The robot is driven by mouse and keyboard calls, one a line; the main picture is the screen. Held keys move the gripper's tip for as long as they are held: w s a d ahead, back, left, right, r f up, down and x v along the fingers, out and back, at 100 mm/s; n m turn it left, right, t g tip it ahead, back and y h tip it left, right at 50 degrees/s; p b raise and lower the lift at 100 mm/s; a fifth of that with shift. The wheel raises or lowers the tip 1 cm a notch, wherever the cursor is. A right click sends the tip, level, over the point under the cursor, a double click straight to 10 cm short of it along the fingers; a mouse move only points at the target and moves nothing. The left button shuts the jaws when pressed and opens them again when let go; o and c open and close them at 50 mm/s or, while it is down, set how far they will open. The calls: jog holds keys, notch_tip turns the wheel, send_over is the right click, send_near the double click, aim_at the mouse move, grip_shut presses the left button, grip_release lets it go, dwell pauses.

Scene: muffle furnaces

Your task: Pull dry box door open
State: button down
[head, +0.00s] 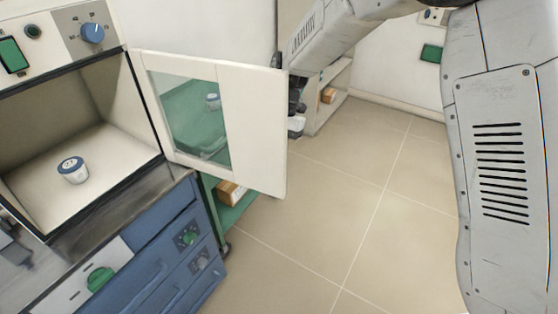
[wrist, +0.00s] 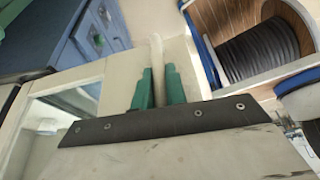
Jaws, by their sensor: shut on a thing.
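The dry box (head: 88,190) stands at the left in the head view. Its white-framed door (head: 262,130), with a glass window, is swung wide open to the right. In the wrist view, my gripper (wrist: 158,84) has its two green fingers shut on a pale upright strip, which looks like the edge or handle of the door. In the head view, the fingers are hidden behind the door's right edge, and my arm comes down from the top. A small white jar with a dark lid ring (head: 73,170) stands inside the dry box.
A green shelf with a cardboard box (head: 230,192) is behind the door. The tiled floor (head: 325,215) to the right is clear.

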jog(key=shift+w+d, duration=0.2)
jog(key=shift+w, duration=0.3)
jog(key=c, duration=1.4)
grip_release()
jog(key=shift+c, duration=0.2)
jog(key=v, duration=0.7)
jog(key=shift+r, duration=0.4)
jog(key=shift+w, duration=0.1)
